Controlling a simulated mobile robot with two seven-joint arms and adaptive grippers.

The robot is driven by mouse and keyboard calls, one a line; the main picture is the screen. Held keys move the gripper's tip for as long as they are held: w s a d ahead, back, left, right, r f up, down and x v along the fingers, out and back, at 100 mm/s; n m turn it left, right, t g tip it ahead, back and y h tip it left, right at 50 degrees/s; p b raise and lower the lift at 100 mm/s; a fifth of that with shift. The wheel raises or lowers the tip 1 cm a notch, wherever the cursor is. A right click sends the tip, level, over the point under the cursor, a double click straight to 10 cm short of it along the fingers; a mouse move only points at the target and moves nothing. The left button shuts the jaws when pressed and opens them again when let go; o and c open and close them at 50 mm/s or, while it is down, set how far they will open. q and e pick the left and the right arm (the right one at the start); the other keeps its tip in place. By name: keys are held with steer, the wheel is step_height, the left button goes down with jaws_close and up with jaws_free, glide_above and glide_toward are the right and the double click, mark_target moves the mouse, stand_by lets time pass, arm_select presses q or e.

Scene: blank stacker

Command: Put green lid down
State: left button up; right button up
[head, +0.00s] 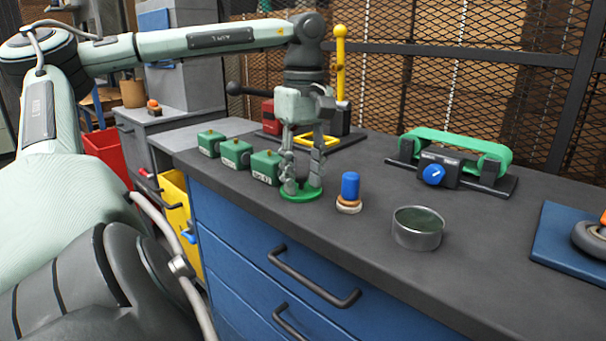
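The green lid (301,196) is a round, flat disc on or just above the grey worktop, near its front edge. I cannot tell whether it touches the surface. My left gripper (302,183) points straight down over the lid, its two fingers a little apart and their tips at the lid's raised middle. It looks shut on the lid, though the fingers partly hide the contact. My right gripper is not in view.
Green blocks (236,153) stand left of the lid. A blue-topped peg (350,188) and an open round tin (417,229) stand to its right. Further back are a green belt device (455,150) and a yellow post (340,62). Bare worktop lies between the tin and the blue mat (563,238).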

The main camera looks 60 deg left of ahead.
mark_target(303, 177)
arm_select(q)
step_height(303, 177, up, 12)
steer(key=p, duration=0.2)
steer(key=shift+r, duration=0.15)
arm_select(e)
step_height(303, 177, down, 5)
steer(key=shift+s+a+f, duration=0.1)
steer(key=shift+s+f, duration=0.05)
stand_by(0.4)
